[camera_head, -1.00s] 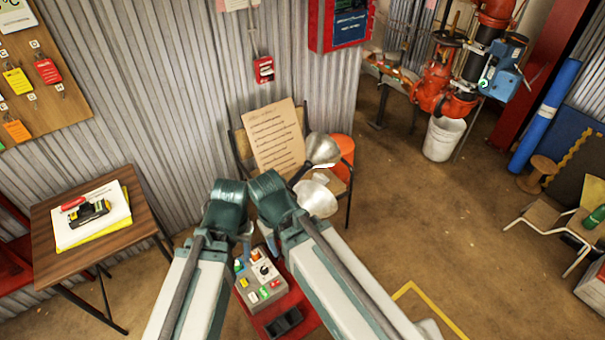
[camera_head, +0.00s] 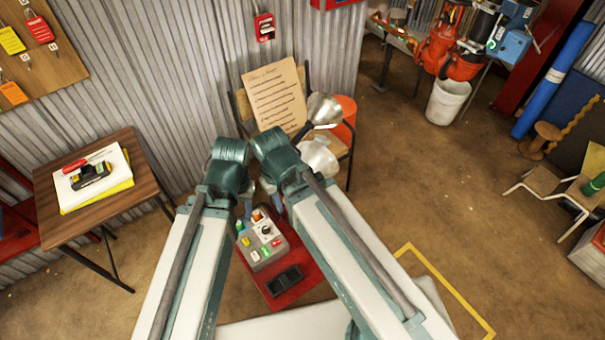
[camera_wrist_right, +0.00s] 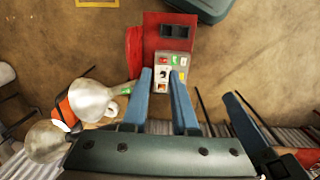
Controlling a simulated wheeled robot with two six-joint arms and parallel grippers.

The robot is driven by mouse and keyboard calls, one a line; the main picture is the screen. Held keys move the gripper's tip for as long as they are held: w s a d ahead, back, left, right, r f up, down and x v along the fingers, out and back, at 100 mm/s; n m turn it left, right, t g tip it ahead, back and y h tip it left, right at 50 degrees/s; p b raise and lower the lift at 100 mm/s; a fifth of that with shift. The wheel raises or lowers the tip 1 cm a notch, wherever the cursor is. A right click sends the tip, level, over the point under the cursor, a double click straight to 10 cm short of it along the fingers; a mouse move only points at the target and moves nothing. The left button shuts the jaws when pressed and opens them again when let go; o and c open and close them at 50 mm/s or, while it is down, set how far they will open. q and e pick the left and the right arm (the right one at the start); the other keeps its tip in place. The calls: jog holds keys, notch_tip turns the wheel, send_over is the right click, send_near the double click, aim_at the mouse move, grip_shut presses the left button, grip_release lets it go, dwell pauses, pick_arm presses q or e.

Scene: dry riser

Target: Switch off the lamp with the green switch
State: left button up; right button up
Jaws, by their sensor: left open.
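A grey control box (camera_head: 262,244) with several coloured switches and a dial sits on a red stand (camera_head: 300,268). A green switch (camera_head: 239,227) shows at its left edge, and another green piece (camera_head: 265,250) near its front. Two silver lamp shades (camera_head: 324,109) (camera_head: 320,157) are behind it to the right; I cannot tell whether they are lit. My left gripper (camera_head: 247,207) is open at the box's back left, its fingers partly hidden. My right gripper (camera_wrist_right: 163,72) is open and empty, its blue fingers pointing at the box (camera_wrist_right: 172,70) in the wrist view; contact is unclear.
A chair with a written sheet (camera_head: 275,98) stands behind the box. A wooden table (camera_head: 130,205) with papers and a tool is at the left. A white bucket (camera_head: 446,102) stands at the back right.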

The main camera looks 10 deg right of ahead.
jog(key=shift+n+y, duration=0.4)
jog(key=shift+y, duration=0.5)
jog(key=w+f+b, duration=0.2)
jog(key=f, duration=0.1)
jog(key=f+b, duration=0.1)
jog(key=shift+w+d+f+b, duration=0.35)
jog(key=shift+w+d, duration=0.05)
grip_shut()
jog(key=w+d+f+n+t+y+b, duration=0.3)
jog(key=w+d+f+t+y+b, duration=0.2)
jog(key=w+d+b, duration=0.7)
notch_tip(320, 180, down, 4)
jog(key=w+y+b, duration=0.2)
jog(key=b, duration=0.1)
jog(key=shift+w+d+r, duration=0.15)
jog(key=shift+d, duration=0.05)
